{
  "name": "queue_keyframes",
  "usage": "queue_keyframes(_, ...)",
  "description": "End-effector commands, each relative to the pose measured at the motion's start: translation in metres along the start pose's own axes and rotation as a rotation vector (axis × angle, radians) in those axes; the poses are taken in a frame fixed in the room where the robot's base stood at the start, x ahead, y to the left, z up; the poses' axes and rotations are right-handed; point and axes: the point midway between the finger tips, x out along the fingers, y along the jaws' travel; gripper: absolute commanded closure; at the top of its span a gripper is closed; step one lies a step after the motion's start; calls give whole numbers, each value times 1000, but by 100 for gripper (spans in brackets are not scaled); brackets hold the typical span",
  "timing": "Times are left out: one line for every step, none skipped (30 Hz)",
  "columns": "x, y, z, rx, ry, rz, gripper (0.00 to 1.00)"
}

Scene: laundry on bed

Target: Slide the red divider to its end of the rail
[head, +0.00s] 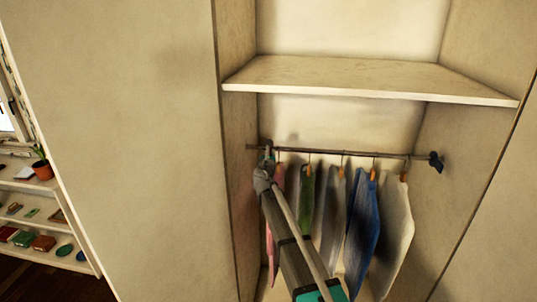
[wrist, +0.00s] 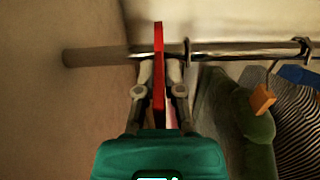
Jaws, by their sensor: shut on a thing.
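The red divider (wrist: 158,45) stands upright across the rail (wrist: 225,50) in the wrist view, seen edge-on as a thin plate. My gripper (wrist: 159,75) is shut on it, one finger on each side. The divider is near the rail's left end, with a short stretch of rail between it and the left wall. In the head view my gripper (head: 267,160) is at the left part of the rail (head: 330,152); I cannot make out the divider there.
A shelf (head: 365,80) spans above the rail. The closet's left side wall (head: 238,140) is close to my gripper.

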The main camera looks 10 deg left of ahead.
Motion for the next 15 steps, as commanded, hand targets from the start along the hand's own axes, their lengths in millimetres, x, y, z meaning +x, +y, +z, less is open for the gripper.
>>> queue_keyframes(0, 0, 0, 0, 0, 0, 100)
queue_keyframes(0, 0, 0, 0, 0, 0, 100)
queue_keyframes(0, 0, 0, 0, 0, 0, 100)
queue_keyframes(0, 0, 0, 0, 0, 0, 100)
queue_keyframes(0, 1, 0, 0, 0, 0, 100)
queue_keyframes(0, 2, 0, 0, 0, 0, 100)
queue_keyframes(1, 4, 0, 0, 0, 1, 100)
queue_keyframes(1, 7, 0, 0, 0, 1, 100)
queue_keyframes(1, 12, 0, 0, 0, 0, 100)
queue_keyframes(2, 16, 0, 0, 0, 0, 100)
queue_keyframes(2, 20, 0, 0, 0, 1, 100)
queue_keyframes(2, 25, 0, 0, 0, 1, 100)
queue_keyframes(2, 29, 0, 0, 0, 2, 100)
queue_keyframes(1, 32, 0, 0, 0, 1, 100)
queue_keyframes(1, 34, 0, 0, 0, 1, 100)
